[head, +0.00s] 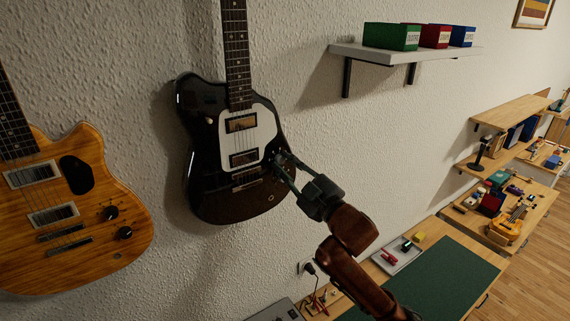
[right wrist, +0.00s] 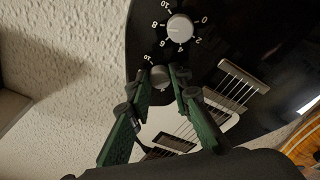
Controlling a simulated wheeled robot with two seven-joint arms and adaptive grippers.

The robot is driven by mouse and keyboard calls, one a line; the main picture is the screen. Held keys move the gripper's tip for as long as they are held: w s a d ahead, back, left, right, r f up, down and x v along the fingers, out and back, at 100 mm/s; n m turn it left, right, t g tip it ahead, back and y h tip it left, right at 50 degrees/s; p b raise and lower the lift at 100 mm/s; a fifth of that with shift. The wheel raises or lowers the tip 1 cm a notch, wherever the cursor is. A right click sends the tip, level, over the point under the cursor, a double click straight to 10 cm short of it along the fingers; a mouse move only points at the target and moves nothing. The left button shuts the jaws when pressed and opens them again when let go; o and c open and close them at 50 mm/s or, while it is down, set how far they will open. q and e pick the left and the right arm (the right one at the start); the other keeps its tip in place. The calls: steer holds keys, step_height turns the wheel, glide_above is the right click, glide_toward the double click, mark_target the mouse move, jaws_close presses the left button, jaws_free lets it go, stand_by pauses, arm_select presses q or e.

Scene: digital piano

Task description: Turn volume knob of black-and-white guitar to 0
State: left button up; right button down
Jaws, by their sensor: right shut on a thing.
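The black-and-white guitar (head: 240,205) hangs on the wall, with a glossy black body and a white pickguard (head: 267,122). In the right wrist view, a grey knob (right wrist: 160,76) sits between the fingertips of my right gripper (right wrist: 162,80), which is shut on it. A 10 is printed beside this knob; the fingers hide most of its scale. A second grey knob (right wrist: 180,28), with a numbered scale from 0 to 10, is free just above it in that view. In the head view my right gripper (head: 282,162) covers the knob area. My left gripper is not in view.
A wood-coloured guitar (head: 85,235) hangs to the left. A wall shelf (head: 400,53) with green, red and blue boxes is at the upper right. A bench with a green mat (head: 435,280) stands below, and more benches are farther right.

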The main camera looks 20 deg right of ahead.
mark_target(277, 123)
steer(key=shift+n, duration=0.3)
steer(key=c, duration=1.7)
jaws_free()
steer(key=shift+c, duration=0.2)
steer(key=shift+r, duration=0.1)
step_height(277, 123, up, 10)
steer(key=shift+f, duration=0.1)
